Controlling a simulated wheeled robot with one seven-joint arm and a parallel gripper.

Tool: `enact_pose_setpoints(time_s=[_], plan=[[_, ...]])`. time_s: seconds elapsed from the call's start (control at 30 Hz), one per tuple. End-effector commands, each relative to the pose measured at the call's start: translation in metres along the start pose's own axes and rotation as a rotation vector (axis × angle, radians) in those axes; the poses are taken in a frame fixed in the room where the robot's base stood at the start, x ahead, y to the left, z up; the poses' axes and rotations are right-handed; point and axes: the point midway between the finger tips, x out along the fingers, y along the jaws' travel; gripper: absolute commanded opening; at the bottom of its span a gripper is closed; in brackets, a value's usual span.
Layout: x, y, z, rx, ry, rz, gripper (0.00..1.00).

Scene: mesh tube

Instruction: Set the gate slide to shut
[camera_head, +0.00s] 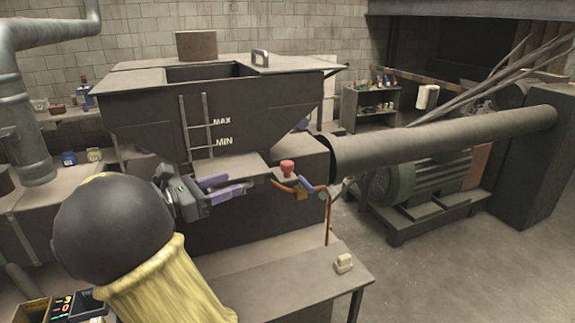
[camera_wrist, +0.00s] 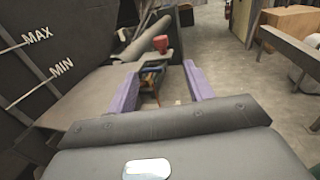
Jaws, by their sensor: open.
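The dark hopper (camera_head: 225,115) carries a ladder-like gauge marked MAX and MIN, also seen at the left of the wrist view (camera_wrist: 35,50). A flat grey plate (camera_head: 250,163), which looks like the gate slide, juts out under it. A red knob (camera_head: 287,168) stands by the plate's right end; the wrist view shows this red knob (camera_wrist: 161,44) ahead, beyond the fingers. My gripper (camera_head: 238,184) has purple fingers, open and empty, in front of the plate and left of the knob. The wrist view shows my gripper (camera_wrist: 160,76) with a clear gap between its fingers. My arm hides part of the hopper's lower left.
A large grey tube (camera_head: 440,140) runs right from beside the hopper. A bench (camera_head: 280,282) holding a small cream block (camera_head: 343,262) lies in front. Floor at right is open.

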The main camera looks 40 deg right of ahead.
Motion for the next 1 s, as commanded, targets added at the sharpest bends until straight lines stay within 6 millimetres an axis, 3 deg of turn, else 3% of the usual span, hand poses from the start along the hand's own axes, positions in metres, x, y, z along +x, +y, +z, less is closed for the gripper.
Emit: enact_pose_setpoints(time_s=[0.27, 0.43, 1.0], plan=[[0.002, -0.001, -0.001, 0.001, 0.005, 0.0, 0.52], [0.017, -0.001, 0.0, -0.001, 0.005, -0.002, 0.52], [0.115, -0.001, 0.0, -0.001, 0.007, -0.003, 0.52]])
